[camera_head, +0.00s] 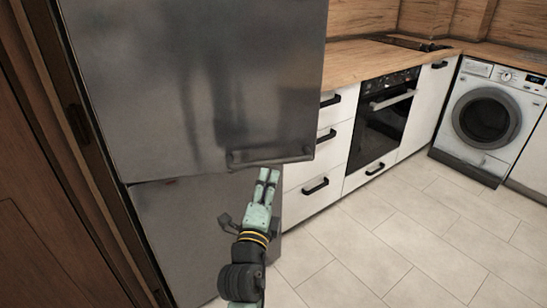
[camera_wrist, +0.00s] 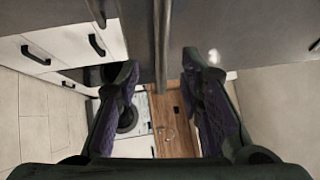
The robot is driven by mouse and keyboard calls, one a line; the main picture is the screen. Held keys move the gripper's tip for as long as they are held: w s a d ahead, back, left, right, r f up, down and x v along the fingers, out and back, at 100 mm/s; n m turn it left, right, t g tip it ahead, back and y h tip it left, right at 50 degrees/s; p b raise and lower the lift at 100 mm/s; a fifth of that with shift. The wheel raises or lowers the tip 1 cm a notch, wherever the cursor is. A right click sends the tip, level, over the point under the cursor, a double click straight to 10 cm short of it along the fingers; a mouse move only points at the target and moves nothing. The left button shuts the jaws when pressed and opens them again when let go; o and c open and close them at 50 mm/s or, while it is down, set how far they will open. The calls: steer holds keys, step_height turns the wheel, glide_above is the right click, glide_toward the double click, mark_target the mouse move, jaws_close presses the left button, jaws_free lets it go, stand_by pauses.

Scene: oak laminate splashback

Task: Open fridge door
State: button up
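The fridge has a large dark grey upper door (camera_head: 200,70) and a grey lower door (camera_head: 180,225). A horizontal bar handle (camera_head: 270,158) runs along the lower right of the upper door. My gripper (camera_head: 268,173) is just below this handle in the head view, with its fingers pointing up towards it. In the wrist view my gripper (camera_wrist: 160,65) is open, its fingers well apart. A grey bar, apparently the handle (camera_wrist: 161,45), shows between the fingers; I cannot tell whether they touch it. Whether the upper door is slightly ajar is unclear.
White drawers (camera_head: 320,150) with black handles stand right of the fridge, under a wooden worktop (camera_head: 350,60). An oven (camera_head: 380,115) and a washing machine (camera_head: 488,118) are farther right. A brown wooden panel (camera_head: 40,220) is at left. The tiled floor (camera_head: 410,235) is clear.

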mark_target(273, 164)
steer(key=p+x, duration=0.3)
steer(key=x, duration=0.5)
steer(key=shift+w+r, duration=0.1)
jaws_close()
stand_by(0.6)
